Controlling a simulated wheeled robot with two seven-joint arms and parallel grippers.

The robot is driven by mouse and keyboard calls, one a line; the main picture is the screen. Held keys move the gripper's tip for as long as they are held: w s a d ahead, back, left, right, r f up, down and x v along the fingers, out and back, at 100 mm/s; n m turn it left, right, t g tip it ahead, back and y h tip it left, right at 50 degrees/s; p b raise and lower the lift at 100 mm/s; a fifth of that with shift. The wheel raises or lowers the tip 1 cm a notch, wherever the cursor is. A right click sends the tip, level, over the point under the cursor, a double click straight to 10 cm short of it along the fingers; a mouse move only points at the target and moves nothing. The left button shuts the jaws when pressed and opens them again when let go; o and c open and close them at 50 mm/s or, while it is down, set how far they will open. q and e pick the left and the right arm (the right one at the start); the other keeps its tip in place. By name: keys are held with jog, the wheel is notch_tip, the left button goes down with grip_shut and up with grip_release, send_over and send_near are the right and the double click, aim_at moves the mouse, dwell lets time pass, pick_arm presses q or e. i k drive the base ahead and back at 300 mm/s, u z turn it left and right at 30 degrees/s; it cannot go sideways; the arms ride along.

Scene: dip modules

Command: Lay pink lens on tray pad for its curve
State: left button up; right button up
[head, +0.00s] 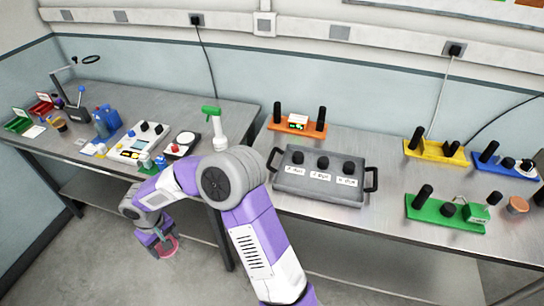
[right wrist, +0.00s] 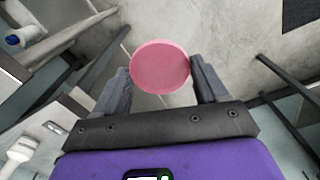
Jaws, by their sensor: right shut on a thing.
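My right gripper (head: 160,240) hangs low in front of the left bench, below the height of its top. It is shut on the round pink lens (head: 169,248), which also shows flat and disc-like between the fingers in the right wrist view (right wrist: 160,66). A white tray-like panel (head: 131,152) with dark knobs lies on the left bench. Small pale and coloured pads (head: 96,151) lie beside it. Their markings are too small to read, so I cannot tell which pad matches the lens. My left gripper is not in view.
The left bench (head: 185,92) also holds blue bottles (head: 107,119), a green-topped spray bottle (head: 215,128) and a lamp stand (head: 75,105). A grey box with knobs (head: 320,185) and coloured racks stand on the right bench. The left bench's front edge is near my right arm.

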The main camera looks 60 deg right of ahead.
aim_at(350, 165)
jog(key=z, duration=1.75)
